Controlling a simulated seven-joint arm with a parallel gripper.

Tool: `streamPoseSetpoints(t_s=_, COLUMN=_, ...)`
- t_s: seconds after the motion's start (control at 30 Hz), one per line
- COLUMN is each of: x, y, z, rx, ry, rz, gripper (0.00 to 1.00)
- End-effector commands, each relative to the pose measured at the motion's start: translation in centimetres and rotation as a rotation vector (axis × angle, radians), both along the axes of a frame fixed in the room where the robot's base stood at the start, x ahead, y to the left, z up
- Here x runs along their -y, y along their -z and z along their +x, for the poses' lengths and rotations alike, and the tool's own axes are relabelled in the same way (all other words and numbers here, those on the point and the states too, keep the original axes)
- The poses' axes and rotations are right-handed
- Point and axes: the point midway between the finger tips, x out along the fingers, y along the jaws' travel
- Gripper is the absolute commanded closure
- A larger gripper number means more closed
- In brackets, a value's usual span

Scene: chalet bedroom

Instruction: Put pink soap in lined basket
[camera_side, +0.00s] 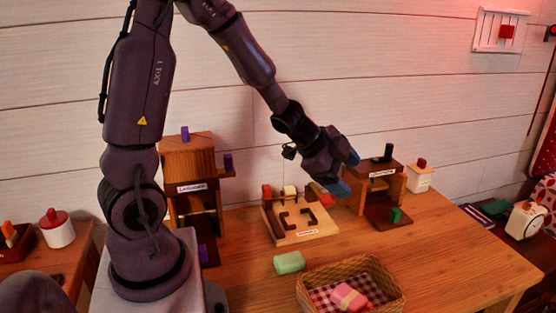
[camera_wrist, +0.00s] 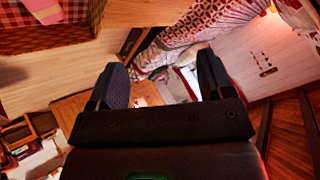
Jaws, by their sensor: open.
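A pink soap bar (camera_side: 348,297) lies inside the lined basket (camera_side: 313,270), on its red-and-white checked cloth, in the side view. The basket is wicker and stands at the front of the wooden table. In the wrist view the basket (camera_wrist: 50,43) is cut off at the top left, with a pink bar (camera_wrist: 44,9) in it. My gripper (camera_side: 348,176) is open and empty, with blue fingertips. It is up above the back part of the table, behind and apart from the basket. In the wrist view its two fingers (camera_wrist: 163,84) are spread wide with nothing between them.
A green soap bar (camera_side: 289,262) lies on the table left of the basket. A wooden board with shaped pieces (camera_side: 301,222) lies behind it. Wooden stands are at left (camera_side: 190,165) and right (camera_side: 379,185). A white jar (camera_side: 419,179) stands at back right. The table's right front is clear.

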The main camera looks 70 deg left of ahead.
Motion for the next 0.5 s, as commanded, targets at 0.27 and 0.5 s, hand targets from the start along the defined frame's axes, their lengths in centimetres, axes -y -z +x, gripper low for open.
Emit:
streamPoseSetpoints(t_s=0.27, x=-0.3, y=-11.4, z=-6.2, rx=0.069, ry=-0.595, rz=0.021, gripper=0.26)
streamPoseSetpoints(t_s=0.5, x=5.4, y=-12.5, z=-15.2, rx=-0.171, ry=-0.751, rz=-0.252, gripper=0.26)
